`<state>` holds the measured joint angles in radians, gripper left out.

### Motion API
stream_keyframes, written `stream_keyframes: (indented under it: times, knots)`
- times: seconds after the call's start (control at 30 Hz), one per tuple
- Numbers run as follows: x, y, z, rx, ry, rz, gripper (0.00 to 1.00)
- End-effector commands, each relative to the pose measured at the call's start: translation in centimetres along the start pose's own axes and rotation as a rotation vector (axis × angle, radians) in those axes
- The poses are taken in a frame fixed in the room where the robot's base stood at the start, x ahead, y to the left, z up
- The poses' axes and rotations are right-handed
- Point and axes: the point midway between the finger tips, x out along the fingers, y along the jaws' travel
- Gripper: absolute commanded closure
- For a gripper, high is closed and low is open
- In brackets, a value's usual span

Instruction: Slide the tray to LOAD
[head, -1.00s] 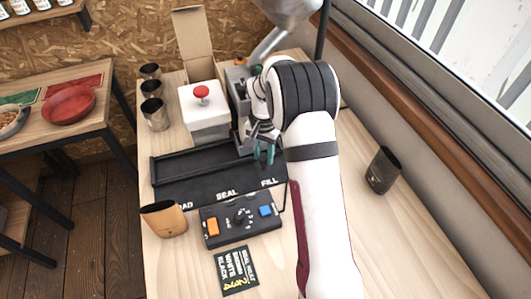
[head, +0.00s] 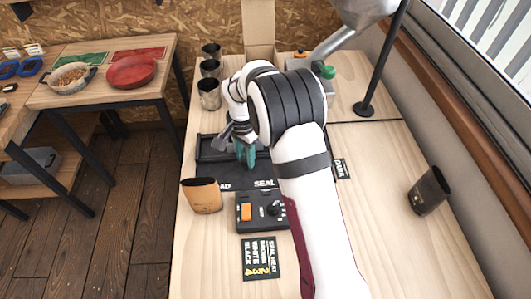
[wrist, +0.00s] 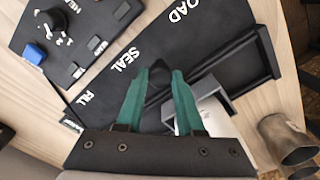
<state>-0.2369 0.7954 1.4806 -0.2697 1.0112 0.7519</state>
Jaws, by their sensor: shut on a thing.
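My gripper (head: 246,158) is over the black slide track (head: 210,154), between the LOAD and SEAL labels. In the wrist view its teal fingers (wrist: 160,88) are shut on a small black piece (wrist: 159,72), which looks like the tray's grip. The wrist view shows the track (wrist: 225,38) with the words LOAD, SEAL and FILL, and a raised end wall beyond LOAD. In the head view my arm hides the FILL end.
A tan cup (head: 202,196) stands close to the track's LOAD end. A control box (head: 250,222) and a card (head: 262,259) lie in front. Metal cups (head: 209,94) stand behind at left.

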Motion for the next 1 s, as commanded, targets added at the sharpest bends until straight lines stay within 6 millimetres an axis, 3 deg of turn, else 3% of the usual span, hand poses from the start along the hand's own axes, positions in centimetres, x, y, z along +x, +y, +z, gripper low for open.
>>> stream_keyframes:
  times: [0.2, 0.5, 1.0]
  knots:
    - [-0.1, -2.7, 2.6, -0.004, 0.002, -0.002, 1.0]
    - [-0.1, -5.1, 5.0, -0.002, 0.002, -0.004, 1.0]
    - [-0.1, -6.2, 6.0, -0.002, 0.001, -0.006, 1.0]
